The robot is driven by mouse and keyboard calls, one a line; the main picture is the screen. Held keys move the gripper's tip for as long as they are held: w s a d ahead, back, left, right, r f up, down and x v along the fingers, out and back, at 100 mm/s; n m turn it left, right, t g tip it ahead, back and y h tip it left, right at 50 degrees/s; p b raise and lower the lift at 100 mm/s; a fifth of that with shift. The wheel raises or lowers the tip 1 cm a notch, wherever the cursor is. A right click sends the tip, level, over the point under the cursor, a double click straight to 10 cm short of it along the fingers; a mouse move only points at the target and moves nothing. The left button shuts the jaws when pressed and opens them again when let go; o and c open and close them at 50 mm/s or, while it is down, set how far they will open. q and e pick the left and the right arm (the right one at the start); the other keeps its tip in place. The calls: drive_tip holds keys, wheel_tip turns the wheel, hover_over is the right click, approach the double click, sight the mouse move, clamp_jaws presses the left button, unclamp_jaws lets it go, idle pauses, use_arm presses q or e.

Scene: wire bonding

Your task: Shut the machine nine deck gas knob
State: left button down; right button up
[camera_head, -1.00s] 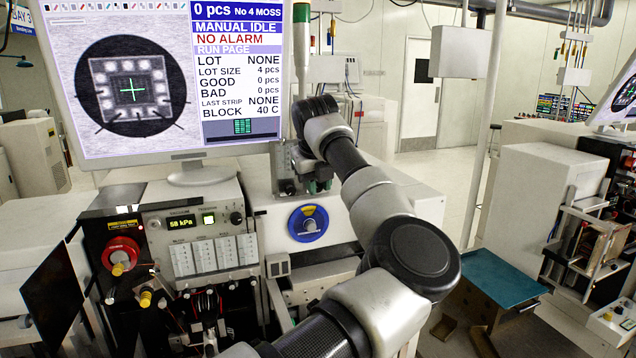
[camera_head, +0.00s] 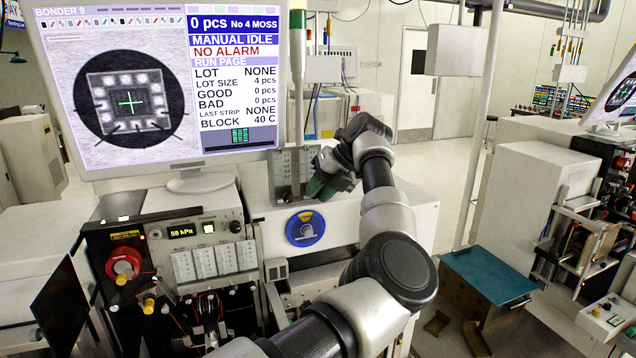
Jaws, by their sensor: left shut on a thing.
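My left gripper (camera_head: 313,189) reaches over the deck of the machine marked BONDER 9, beside an upright grey panel (camera_head: 286,167). It points down and to the left. Its fingers are small and dark here and look shut on a small part at the deck, which I take to be the gas knob; the fingers hide nearly all of it. I cannot read the knob's angle. A blue round dial (camera_head: 305,228) with a yellow mark is on the machine front below the gripper, apart from it. My right gripper is out of view.
A big monitor (camera_head: 130,100) stands left of the arm, reading MANUAL IDLE and NO ALARM. Below it is a control panel with a red knob (camera_head: 123,263) and a 58 kPa display (camera_head: 182,232). A teal-topped box (camera_head: 488,277) stands on the right floor.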

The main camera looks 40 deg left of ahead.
use_arm(q)
drive_tip(key=shift+w+g+y+p, duration=0.15)
drive_tip(key=shift+g+y+p, duration=0.25)
drive_tip(key=shift+g, duration=0.3)
drive_tip(key=c, duration=1.2)
unclamp_jaws()
drive_tip(key=shift+d, duration=0.1)
drive_tip(key=shift+o, duration=1.1)
drive_tip(key=shift+f, duration=0.15)
